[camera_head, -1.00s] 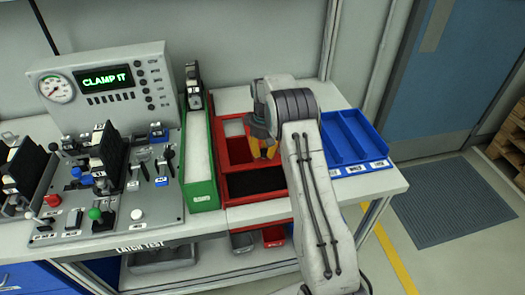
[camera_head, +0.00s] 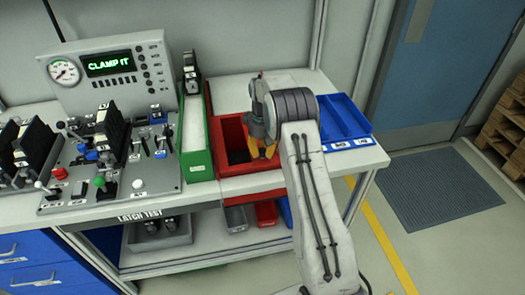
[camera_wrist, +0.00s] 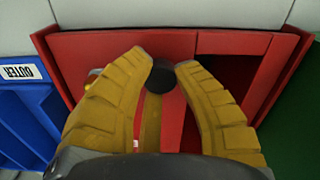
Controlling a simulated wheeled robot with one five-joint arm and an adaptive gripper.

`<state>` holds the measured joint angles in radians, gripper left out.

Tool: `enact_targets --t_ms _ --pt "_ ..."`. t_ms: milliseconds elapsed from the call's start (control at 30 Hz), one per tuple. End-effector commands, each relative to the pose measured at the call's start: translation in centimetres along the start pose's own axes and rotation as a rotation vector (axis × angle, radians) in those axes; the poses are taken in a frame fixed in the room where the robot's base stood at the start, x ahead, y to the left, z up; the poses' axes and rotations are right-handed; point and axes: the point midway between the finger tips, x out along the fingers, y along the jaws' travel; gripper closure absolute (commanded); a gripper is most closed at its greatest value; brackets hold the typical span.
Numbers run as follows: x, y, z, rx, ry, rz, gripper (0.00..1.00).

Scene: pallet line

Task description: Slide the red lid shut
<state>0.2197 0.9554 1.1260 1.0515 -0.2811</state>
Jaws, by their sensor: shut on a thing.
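The red box (camera_head: 229,132) stands on the bench between the green bin and the blue tray. In the wrist view, the flat red lid (camera_wrist: 100,65) covers part of it, beside a dark opening (camera_wrist: 228,78). A round black knob (camera_wrist: 160,77) sits between the fingertips. My gripper (camera_wrist: 161,74), with ribbed yellow fingers, is shut on this knob. My arm hides the box's right side.
The green bin (camera_head: 196,165) stands close on the left and the blue tray (camera_head: 345,120) close on the right. The control panel (camera_head: 125,180) with levers is farther left. Bare white bench top (camera_head: 232,90) lies behind the box.

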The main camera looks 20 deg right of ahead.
Motion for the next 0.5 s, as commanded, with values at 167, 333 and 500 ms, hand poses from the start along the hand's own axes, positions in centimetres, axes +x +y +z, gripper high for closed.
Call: enact_targets --t_ms 167,333,500 --pt "0.5 -0.18 0.57 0.0 -0.022 -0.006 0.64" --pt "0.36 -0.13 0.43 0.0 -0.017 -0.005 0.49" --pt "0.25 -0.1 0.33 0.0 -0.013 -0.004 0.46"
